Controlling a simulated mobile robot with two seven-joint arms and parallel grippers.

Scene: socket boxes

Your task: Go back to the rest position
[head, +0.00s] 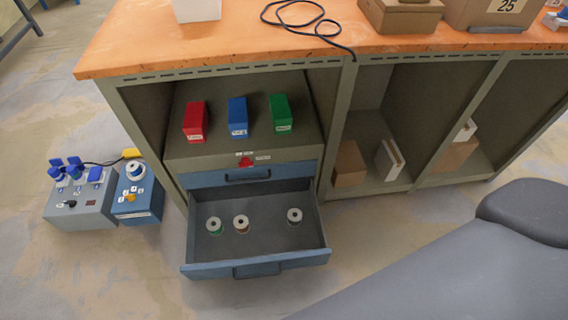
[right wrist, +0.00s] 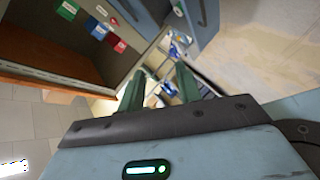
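A red box (head: 195,121), a blue box (head: 238,117) and a green box (head: 280,112) stand in a row on the cabinet shelf. Below them a blue-fronted drawer (head: 258,267) is pulled open. Three round socket-like pieces lie in it: one with a green edge (head: 214,226), one with a reddish edge (head: 241,224) and a grey one (head: 294,216). My right gripper (right wrist: 162,82) shows in the right wrist view, its two green fingers apart with nothing seen held between them. The boxes show at the upper left there. My left gripper is not in view.
The orange-topped workbench (head: 130,50) bears a white container (head: 197,10), a black cable (head: 300,22) and cardboard boxes (head: 402,15). Open compartments at right hold a brown box (head: 349,164). Two control units (head: 80,205) (head: 137,197) stand on the floor at left. Floor before the drawer is clear.

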